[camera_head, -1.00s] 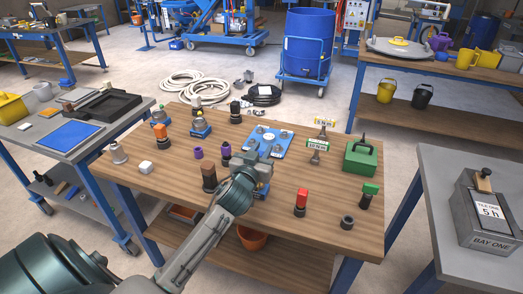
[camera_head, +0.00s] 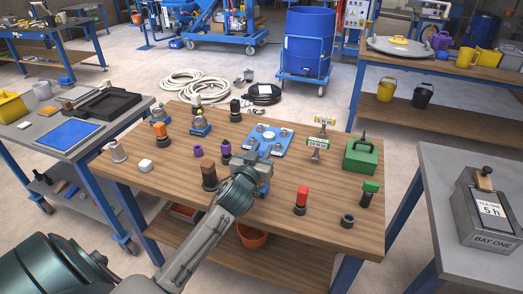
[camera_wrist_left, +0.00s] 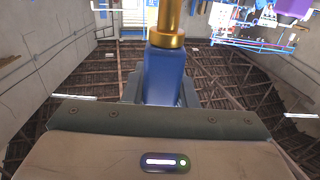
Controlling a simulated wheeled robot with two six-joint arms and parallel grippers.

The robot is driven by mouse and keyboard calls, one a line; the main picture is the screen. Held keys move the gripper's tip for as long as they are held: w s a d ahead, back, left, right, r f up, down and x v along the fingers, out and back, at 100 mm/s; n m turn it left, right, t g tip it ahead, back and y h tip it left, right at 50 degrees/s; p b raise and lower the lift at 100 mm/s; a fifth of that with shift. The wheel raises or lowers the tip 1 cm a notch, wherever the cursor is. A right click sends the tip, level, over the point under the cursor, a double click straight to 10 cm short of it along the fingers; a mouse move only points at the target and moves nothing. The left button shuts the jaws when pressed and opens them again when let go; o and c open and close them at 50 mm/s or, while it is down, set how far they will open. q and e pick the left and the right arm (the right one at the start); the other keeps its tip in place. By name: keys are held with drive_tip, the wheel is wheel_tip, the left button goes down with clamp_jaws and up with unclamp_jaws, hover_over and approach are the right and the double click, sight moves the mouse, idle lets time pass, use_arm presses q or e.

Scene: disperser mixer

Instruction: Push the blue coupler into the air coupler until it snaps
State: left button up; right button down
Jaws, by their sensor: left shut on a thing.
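In the left wrist view my left gripper (camera_wrist_left: 162,95) is shut on the blue coupler (camera_wrist_left: 163,75), a blue body with a brass-coloured end (camera_wrist_left: 167,28) pointing away from the palm. In the head view my left gripper (camera_head: 262,170) is over the wooden table, at the near edge of a blue plate (camera_head: 280,149) with several metal fittings. The coupler is mostly hidden by the gripper and wrist there. I cannot tell which fitting is the air coupler, or whether the blue coupler touches it. My right gripper is out of view.
A red-topped peg (camera_head: 301,198), a black ring (camera_head: 347,221) and a green box (camera_head: 362,157) are to the right. Small tagged stands (camera_head: 318,146) are right of the plate.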

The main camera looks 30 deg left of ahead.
use_arm(q)
drive_tip(key=shift+f+b, duration=1.3)
drive_tip(key=shift+f, duration=0.45)
drive_tip(key=o, duration=1.1)
drive_tip(key=b+v, duration=0.2)
drive_tip(key=v, duration=0.8)
drive_tip(key=shift+s, duration=0.4)
